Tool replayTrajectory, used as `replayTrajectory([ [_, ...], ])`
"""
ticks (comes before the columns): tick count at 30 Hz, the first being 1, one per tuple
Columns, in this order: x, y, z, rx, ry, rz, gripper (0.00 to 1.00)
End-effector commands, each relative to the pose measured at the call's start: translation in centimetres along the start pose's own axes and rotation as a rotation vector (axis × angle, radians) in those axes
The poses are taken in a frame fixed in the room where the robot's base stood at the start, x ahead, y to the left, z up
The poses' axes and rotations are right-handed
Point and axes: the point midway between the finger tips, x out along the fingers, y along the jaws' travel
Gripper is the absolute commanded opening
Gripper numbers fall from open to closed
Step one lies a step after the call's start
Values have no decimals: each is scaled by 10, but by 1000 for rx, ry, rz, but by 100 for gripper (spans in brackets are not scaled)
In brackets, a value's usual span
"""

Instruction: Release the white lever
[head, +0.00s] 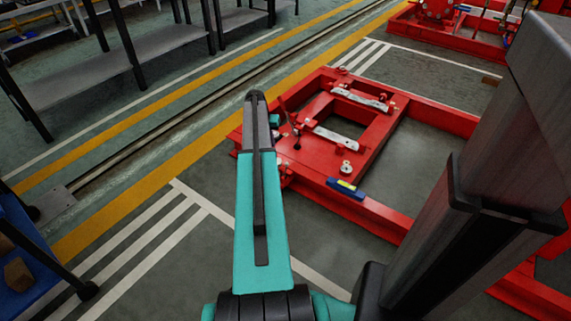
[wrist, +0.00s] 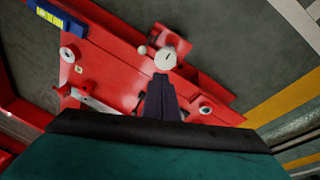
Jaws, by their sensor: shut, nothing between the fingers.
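My gripper (wrist: 161,88) is shut and empty in the wrist view, its dark fingertips over the red frame (wrist: 115,55). A round white piece with a small dark mark (wrist: 166,58) is just beyond the tips; I cannot tell whether they touch. A smaller pale knob (wrist: 142,50) is beside it. I cannot tell for sure which piece is the white lever. In the head view my arm hides most of the gripper, at the left edge of the red frame (head: 330,188). A dark upright rod (head: 287,112) stands close by.
Two whitish bars (head: 337,138) (head: 360,98) lie across the red frame. A blue and yellow level (head: 345,188) lies on its near rail, beside a white round fitting (head: 346,168).

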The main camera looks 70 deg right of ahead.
Motion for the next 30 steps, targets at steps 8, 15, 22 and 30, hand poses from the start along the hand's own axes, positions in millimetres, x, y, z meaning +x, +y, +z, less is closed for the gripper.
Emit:
replayTrajectory([
  [8,1,46,-40,87,26,13,0],
  [15,0,48,-41,90,26,14,0],
  [22,3,48,-41,90,26,14,0],
  [30,27,48,-41,90,24,15,0],
])
